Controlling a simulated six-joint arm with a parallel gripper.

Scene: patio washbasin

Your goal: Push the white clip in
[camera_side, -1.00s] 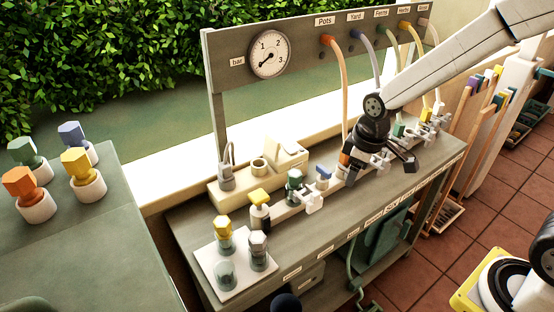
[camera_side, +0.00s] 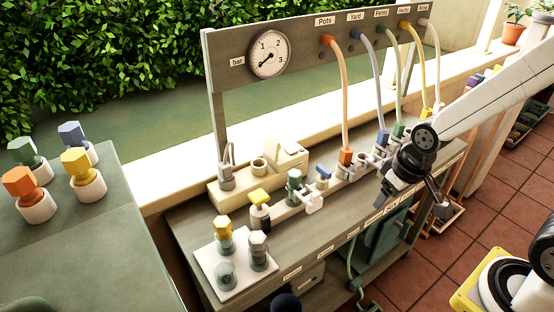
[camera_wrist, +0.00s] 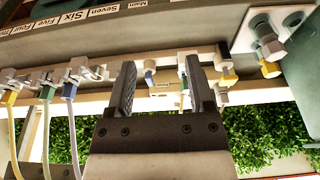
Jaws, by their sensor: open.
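A white clip (camera_side: 314,203) sits at the front of the fitting with the blue lever (camera_side: 323,174), on the pale bar along the bench. In the wrist view a small white part (camera_wrist: 150,64) shows beside the blue piece between the fingers. More white clips or fittings (camera_wrist: 86,69) stand at the hose ends. How far any clip is in, I cannot tell. My gripper (camera_side: 412,200) is open and empty, over the bench's front edge, right of the blue-lever fitting and apart from it. Its two dark fingers also show in the wrist view (camera_wrist: 158,80).
The orange hose (camera_side: 337,90) and several others hang from the labelled panel to the bar. A green valve (camera_side: 295,184) stands left of the blue lever. A white tray (camera_side: 238,285) with bottles is at the bench's left. The bench front strip bears labels.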

